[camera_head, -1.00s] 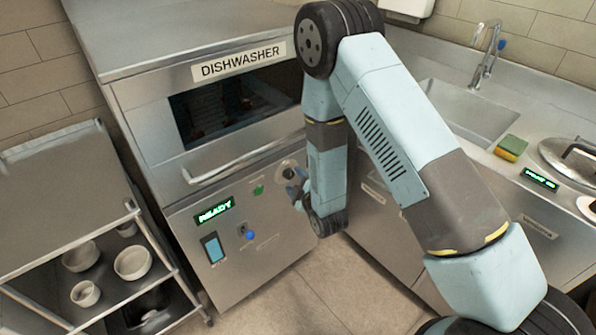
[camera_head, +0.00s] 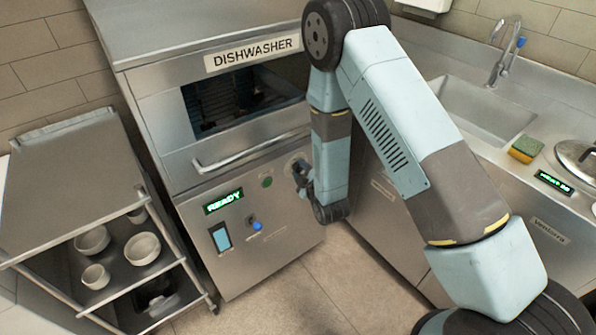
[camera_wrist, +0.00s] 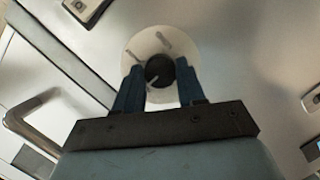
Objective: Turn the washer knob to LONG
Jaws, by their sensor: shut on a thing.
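The dishwasher (camera_head: 150,105) stands at the left of centre in the head view, its display (camera_head: 223,201) reading READY in green. In the wrist view the washer knob (camera_wrist: 158,70) is a dark round knob with a pale pointer line, on a light round dial plate (camera_wrist: 140,45) with grey marks. The mark labels are not readable. My gripper (camera_wrist: 160,78) has its two blue fingers on either side of the knob, shut on it. In the head view my gripper (camera_head: 303,176) is at the upper right of the control panel and mostly hides the knob.
Beside my gripper are a green button (camera_head: 267,182), a small blue-tipped control (camera_head: 256,225) and a blue switch (camera_head: 221,238). The door handle (camera_head: 250,150) runs above the panel. A cart (camera_head: 70,190) with bowls stands left; the sink (camera_head: 485,105) is at right.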

